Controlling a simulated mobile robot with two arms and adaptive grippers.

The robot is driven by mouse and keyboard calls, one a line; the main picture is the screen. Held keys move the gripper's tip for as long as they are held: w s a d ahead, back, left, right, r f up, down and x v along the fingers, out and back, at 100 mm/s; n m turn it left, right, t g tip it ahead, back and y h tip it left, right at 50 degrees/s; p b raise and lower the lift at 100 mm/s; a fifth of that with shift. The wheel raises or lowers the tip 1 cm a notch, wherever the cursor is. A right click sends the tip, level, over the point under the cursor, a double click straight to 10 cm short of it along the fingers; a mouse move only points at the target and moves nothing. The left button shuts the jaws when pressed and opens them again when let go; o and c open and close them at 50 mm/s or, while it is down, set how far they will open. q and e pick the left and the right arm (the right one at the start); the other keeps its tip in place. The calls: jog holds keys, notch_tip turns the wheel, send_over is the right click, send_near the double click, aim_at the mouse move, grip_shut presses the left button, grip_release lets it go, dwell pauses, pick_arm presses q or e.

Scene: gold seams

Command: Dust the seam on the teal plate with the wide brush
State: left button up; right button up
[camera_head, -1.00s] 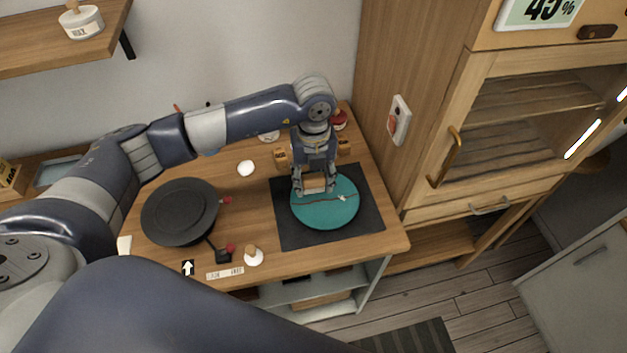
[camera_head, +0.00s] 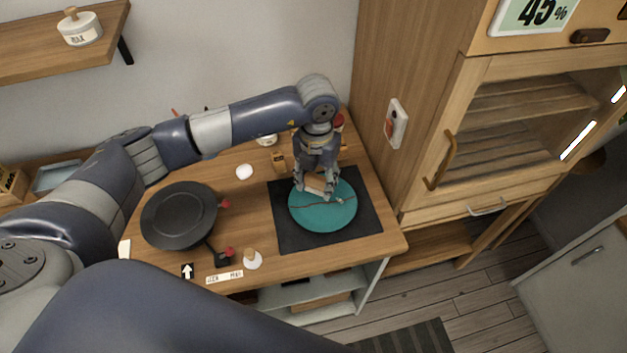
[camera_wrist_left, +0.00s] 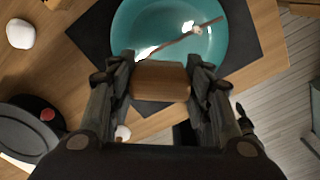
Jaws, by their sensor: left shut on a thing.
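The teal plate (camera_head: 325,218) lies on a dark mat (camera_head: 283,236) on the wooden table. A thin dark reddish seam (camera_wrist_left: 181,40) crosses the plate, with a small pale blob on it; the plate (camera_wrist_left: 238,42) fills the top of the left wrist view. My left gripper (camera_head: 315,190) is over the plate's far part, shut on the wide brush (camera_wrist_left: 160,81), whose wooden block shows between the fingers. The brush's bristles are hidden, so I cannot tell whether they touch the plate. My right gripper is not in view.
A black round turntable (camera_head: 180,213) with red knobs stands on the table's left. A small white jar with a wooden knob (camera_head: 252,260) and a label strip (camera_head: 224,276) are near the front edge. A tall wooden cabinet (camera_head: 480,130) closes off the right side.

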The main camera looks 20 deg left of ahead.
pick_arm(q)
jog(key=m, duration=0.5)
jog(key=shift+w+d+r+m, duration=0.2)
jog(key=shift+w+d+m, duration=0.1)
jog(key=shift+d, duration=0.1)
jog(key=shift+w+d+f+m+b, duration=0.1)
jog(key=shift+f+m+b, duration=0.1)
jog(key=shift+f+m, duration=0.65)
jog(key=shift+w+d+f+m+b, duration=0.2)
jog(key=shift+f+m, duration=0.4)
jog(key=shift+m, duration=0.4)
jog(key=shift+d+f+m+b, duration=0.1)
jog(key=shift+f+m+b, duration=0.15)
jog(key=shift+f+m, duration=0.6)
jog(key=shift+r, duration=0.1)
jog(key=w+d+b, duration=0.1)
jog(key=w+d+f+b, duration=0.1)
jog(key=b, duration=0.1)
jog(key=shift+w+d, duration=0.1)
jog(key=shift+d, duration=0.25)
jog(key=shift+w+d, duration=0.15)
jog(key=shift+r, duration=0.1)
